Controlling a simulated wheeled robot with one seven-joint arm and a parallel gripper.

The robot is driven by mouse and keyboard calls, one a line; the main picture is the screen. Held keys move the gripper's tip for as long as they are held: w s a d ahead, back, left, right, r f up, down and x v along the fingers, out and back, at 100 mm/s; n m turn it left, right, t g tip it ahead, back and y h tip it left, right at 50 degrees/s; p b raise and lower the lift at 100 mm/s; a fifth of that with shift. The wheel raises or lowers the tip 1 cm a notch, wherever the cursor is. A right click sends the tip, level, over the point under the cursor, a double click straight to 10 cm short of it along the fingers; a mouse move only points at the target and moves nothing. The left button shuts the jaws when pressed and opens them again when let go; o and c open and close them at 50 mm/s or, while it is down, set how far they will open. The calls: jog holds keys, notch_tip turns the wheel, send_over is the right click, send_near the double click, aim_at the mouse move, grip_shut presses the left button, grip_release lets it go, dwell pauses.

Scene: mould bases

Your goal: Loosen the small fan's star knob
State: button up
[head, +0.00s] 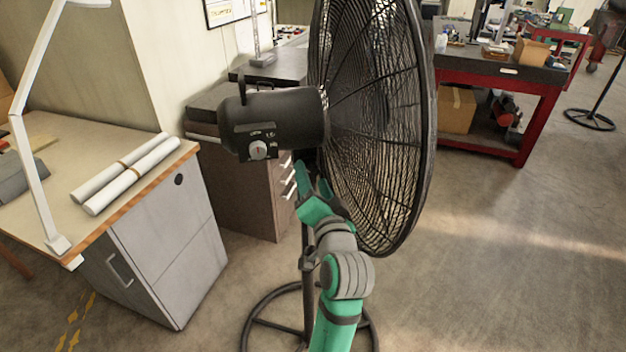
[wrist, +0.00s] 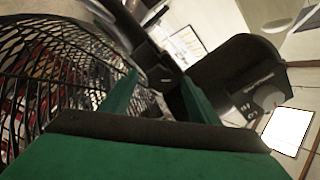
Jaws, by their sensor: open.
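A black pedestal fan stands in front of me in the head view, with its motor housing (head: 285,112) at left and its round wire cage (head: 385,130) at right. A light round dial (head: 258,150) is on the housing's back. My green gripper (head: 316,180) is open just below the housing, beside the cage. In the wrist view its two fingers (wrist: 160,76) stand apart, with a dark part of the fan beyond them. The housing (wrist: 235,70) is to their right and the cage (wrist: 60,75) to their left. I cannot make out a star knob; the gripper may hide it.
A desk (head: 95,135) with paper rolls (head: 125,172) and a white lamp arm (head: 35,130) is at left. Drawers (head: 240,185) stand behind the fan. A red workbench (head: 530,100) is at the back right. Another stand base (head: 590,120) is at far right. The right floor is clear.

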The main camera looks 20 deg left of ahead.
jog(key=shift+w, duration=0.15)
jog(key=c, duration=1)
jog(key=shift+n, duration=0.7)
jog(key=shift+c, duration=0.2)
jog(key=shift+f, duration=0.1)
jog(key=o, duration=1)
jog(key=shift+d, duration=0.1)
jog(key=shift+o, duration=0.2)
